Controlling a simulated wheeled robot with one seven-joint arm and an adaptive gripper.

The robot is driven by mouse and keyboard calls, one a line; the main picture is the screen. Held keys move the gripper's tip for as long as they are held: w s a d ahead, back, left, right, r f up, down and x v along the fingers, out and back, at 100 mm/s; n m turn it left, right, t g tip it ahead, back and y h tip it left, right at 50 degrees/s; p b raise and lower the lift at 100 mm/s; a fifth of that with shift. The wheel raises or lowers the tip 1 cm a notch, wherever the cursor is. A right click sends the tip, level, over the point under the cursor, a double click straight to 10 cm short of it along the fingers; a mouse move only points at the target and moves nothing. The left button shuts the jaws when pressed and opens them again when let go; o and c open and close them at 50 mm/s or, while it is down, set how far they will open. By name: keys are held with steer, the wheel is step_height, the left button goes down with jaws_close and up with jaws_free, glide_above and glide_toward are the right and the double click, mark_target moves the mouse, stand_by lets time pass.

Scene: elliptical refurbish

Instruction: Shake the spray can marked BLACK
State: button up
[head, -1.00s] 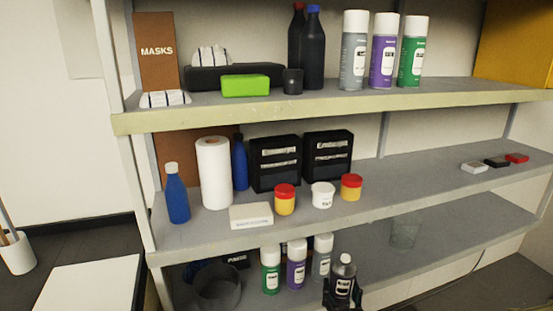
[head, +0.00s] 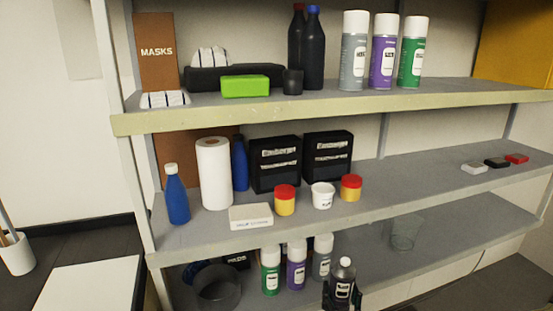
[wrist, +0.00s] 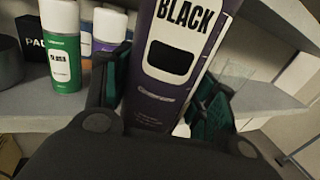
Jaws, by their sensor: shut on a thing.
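The spray can marked BLACK (wrist: 178,60) is dark with a white label panel, and it is large and tilted in the wrist view. In the head view my gripper (head: 341,298) shows only partly at the bottom edge. The can's lower end is hidden behind my gripper.
A green-labelled can (head: 270,271), a purple can (head: 296,267) and a grey can (head: 322,258) stand on the lower shelf to the left. A dark round container (head: 217,288) stands further left. A clear cup (head: 403,234) is to the right, with free shelf (head: 450,228) beyond.

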mark_target(342, 280)
step_height(342, 280, up, 5)
steer(key=shift+r, duration=0.15)
step_height(342, 280, down, 7)
step_height(342, 280, up, 7)
steer(key=shift+r, duration=0.1)
step_height(342, 280, down, 7)
steer(key=shift+f, duration=0.1)
stand_by(0.5)
stand_by(0.7)
stand_by(4.5)
